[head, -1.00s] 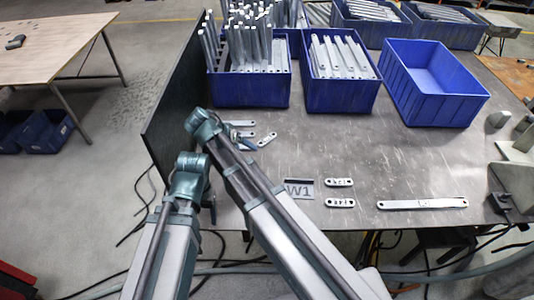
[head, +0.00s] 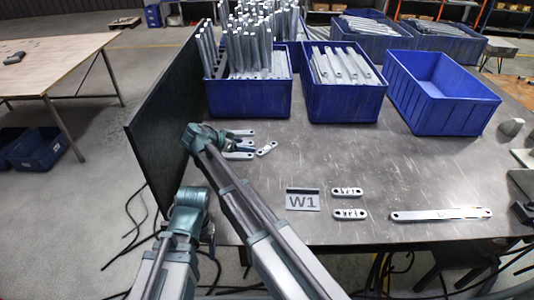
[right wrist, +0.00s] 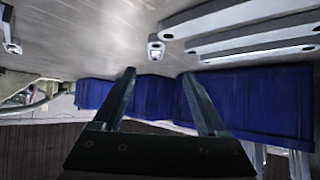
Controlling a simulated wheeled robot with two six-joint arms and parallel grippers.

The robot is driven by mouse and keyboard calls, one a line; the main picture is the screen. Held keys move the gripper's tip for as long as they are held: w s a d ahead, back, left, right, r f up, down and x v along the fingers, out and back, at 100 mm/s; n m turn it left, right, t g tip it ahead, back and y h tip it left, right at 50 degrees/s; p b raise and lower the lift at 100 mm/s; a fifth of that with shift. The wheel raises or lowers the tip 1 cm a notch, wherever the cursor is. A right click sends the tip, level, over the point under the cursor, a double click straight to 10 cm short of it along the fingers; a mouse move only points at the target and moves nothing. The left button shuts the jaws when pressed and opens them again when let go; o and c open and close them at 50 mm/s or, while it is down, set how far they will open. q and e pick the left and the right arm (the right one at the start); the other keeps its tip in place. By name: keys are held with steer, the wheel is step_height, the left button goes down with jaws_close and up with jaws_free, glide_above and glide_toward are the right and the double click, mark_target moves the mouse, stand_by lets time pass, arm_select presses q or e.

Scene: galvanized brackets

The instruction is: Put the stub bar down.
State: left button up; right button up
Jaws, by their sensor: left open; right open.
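A short grey bar (head: 267,149), which looks like the stub bar, lies tilted on the table, apart from other flat bars (head: 240,133) at its left. My right gripper (head: 232,143) is open beside these bars and partly hides them. In the right wrist view its two fingers (right wrist: 157,78) stand wide apart with nothing between them. A short bar end (right wrist: 156,48) shows beyond the fingers, and several longer bars (right wrist: 245,40) lie at the upper right. My left gripper (head: 211,238) hangs by the table's front left edge, seen small and edge-on, with nothing seen in it.
Blue bins with upright bars (head: 248,98), with lying bars (head: 345,103) and empty (head: 440,110) line the back. A dark panel (head: 160,110) stands at the left. A W1 plate (head: 303,200), two short bars (head: 347,191) and a long bar (head: 440,215) lie in front.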

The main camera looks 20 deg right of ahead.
mark_target(266, 148)
steer(key=b+x, duration=0.2)
steer(key=x, duration=0.3)
steer(key=shift+w+d+f+b, duration=0.1)
steer(key=shift+d+f+b, duration=0.05)
steer(key=shift+f+b, duration=0.2)
steer(key=shift+w+d, duration=0.1)
steer(key=shift+d, duration=0.1)
steer(key=b+x, duration=0.2)
steer(key=x, duration=0.1)
steer(key=b+x, duration=0.1)
steer(key=x, duration=0.1)
steer(key=shift+s+d, duration=0.25)
steer(key=shift+d, duration=0.15)
steer(key=shift+r, duration=0.1)
jaws_close()
